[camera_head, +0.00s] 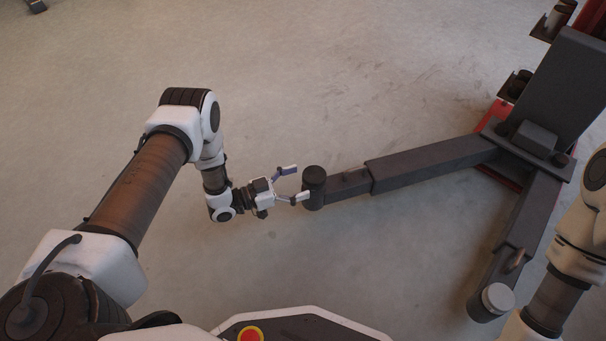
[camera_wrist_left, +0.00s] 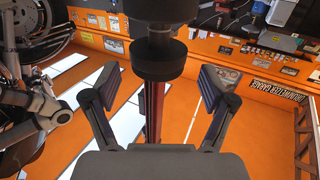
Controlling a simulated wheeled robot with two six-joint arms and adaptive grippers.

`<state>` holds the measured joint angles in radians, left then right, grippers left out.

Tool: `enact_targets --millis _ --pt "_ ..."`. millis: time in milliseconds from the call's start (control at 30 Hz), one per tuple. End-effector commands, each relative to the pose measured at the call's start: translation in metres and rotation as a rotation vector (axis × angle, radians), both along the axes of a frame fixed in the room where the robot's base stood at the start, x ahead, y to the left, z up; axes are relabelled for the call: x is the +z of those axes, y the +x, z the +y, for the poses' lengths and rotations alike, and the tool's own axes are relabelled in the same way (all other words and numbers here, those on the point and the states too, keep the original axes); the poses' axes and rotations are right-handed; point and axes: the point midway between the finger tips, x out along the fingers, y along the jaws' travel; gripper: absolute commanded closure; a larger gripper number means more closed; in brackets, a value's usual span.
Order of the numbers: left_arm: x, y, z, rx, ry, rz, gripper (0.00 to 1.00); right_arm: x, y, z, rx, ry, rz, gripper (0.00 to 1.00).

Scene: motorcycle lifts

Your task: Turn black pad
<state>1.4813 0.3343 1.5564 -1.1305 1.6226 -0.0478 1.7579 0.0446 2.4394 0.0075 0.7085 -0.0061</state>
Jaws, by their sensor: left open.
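The black pad (camera_head: 314,178) is a short upright cylinder at the free end of a dark lift arm (camera_head: 420,165). My left gripper (camera_head: 300,182) is open, with its two fingers reaching toward the pad from the left. One fingertip is very close to the pad's side; I cannot tell whether it touches. In the left wrist view the dark round pad (camera_wrist_left: 160,62) shows at the upper middle, between and beyond the open fingers (camera_wrist_left: 160,82). My right arm shows at the right edge of the head view, but its gripper is out of view.
A second lift arm (camera_head: 525,225) ends in a grey-topped pad (camera_head: 497,298) at the lower right. Both arms join a dark lift post (camera_head: 565,85) with a red base. The concrete floor (camera_head: 320,80) behind the pad is clear.

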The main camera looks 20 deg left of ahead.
Motion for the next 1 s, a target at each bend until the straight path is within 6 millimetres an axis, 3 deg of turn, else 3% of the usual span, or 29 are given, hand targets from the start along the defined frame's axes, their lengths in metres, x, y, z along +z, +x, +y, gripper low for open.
enact_targets --millis 167,400,767,800,933,1000 --pt "-0.006 0.007 -0.012 -0.025 -0.002 -0.010 0.17 -0.015 0.003 0.000 0.002 -0.001 -0.007 0.17" --pt "-0.008 0.039 -0.046 -0.024 -0.001 -0.008 0.17 -0.045 0.012 -0.001 0.014 -0.006 -0.033 0.17" --pt "-0.002 0.050 -0.057 -0.020 -0.002 -0.006 0.17 -0.049 0.015 -0.001 0.020 -0.007 -0.043 0.17" --pt "-0.002 0.050 -0.057 -0.020 -0.002 -0.006 0.24 -0.049 0.015 -0.001 0.020 -0.007 -0.043 0.17" --pt "-0.002 0.050 -0.057 -0.020 -0.002 -0.006 0.68 -0.049 0.015 -0.001 0.020 -0.007 -0.042 0.17" --pt "-0.002 0.050 -0.057 -0.020 -0.002 -0.006 0.68 -0.049 0.015 -0.001 0.020 -0.007 -0.042 0.17"
